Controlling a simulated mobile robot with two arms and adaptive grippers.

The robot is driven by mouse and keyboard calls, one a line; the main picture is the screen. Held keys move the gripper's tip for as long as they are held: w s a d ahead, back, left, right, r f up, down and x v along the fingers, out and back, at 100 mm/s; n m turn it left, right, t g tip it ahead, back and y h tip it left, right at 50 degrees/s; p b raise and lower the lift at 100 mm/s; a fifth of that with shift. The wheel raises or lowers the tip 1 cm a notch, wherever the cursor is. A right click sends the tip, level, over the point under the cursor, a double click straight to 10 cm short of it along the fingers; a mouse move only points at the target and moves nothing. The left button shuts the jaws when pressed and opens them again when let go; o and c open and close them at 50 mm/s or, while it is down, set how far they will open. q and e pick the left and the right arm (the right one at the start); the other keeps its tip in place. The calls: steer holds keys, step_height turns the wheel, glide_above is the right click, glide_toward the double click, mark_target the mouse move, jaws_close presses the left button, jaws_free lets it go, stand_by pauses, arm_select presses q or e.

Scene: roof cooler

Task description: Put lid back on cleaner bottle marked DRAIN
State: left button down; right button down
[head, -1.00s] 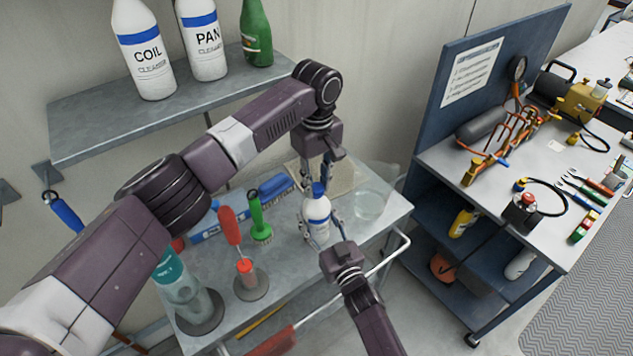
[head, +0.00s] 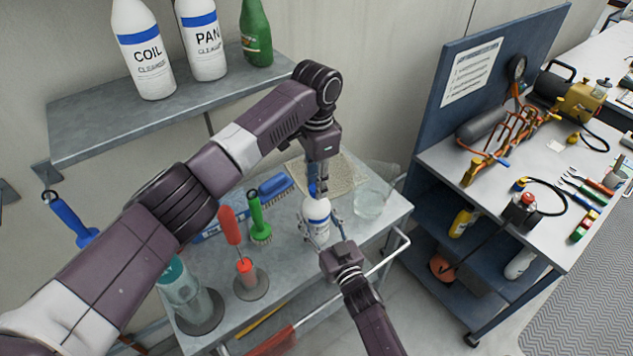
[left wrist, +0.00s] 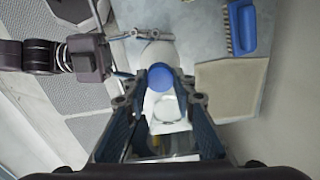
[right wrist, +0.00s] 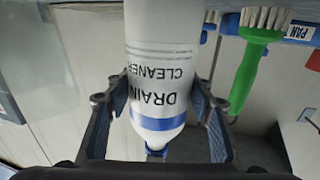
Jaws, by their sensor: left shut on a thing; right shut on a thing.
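The white bottle marked DRAIN (right wrist: 160,85) with a blue band stands upright on the grey cart top; it shows in the head view (head: 316,212). My right gripper (right wrist: 158,108) is shut around its body from the front; it shows in the head view (head: 321,236). My left gripper (head: 318,186) points down from above, shut on the blue lid (left wrist: 160,77) at the bottle's mouth. The lid also shows at the neck in the right wrist view (right wrist: 157,153). I cannot tell whether it is fully seated. The fingers partly hide it.
A green brush (head: 258,215), a blue brush (head: 272,187), a red-handled tool (head: 230,225) and a clear dish (head: 370,203) share the cart top. The COIL bottle (head: 145,50) and PAN bottle (head: 205,40) stand on the shelf (head: 120,120). A blue tool cart (head: 425,165) stands at right.

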arm_select(q)
steer(key=shift+m, duration=0.8)
steer(key=c, duration=1.5)
jaws_free()
steer(key=shift+c, duration=0.2)
step_height(320, 180, up, 12)
arm_select(e)
steer(key=c, duration=0.9)
jaws_free()
steer(key=shift+o, duration=0.2)
steer(key=shift+s, duration=0.1)
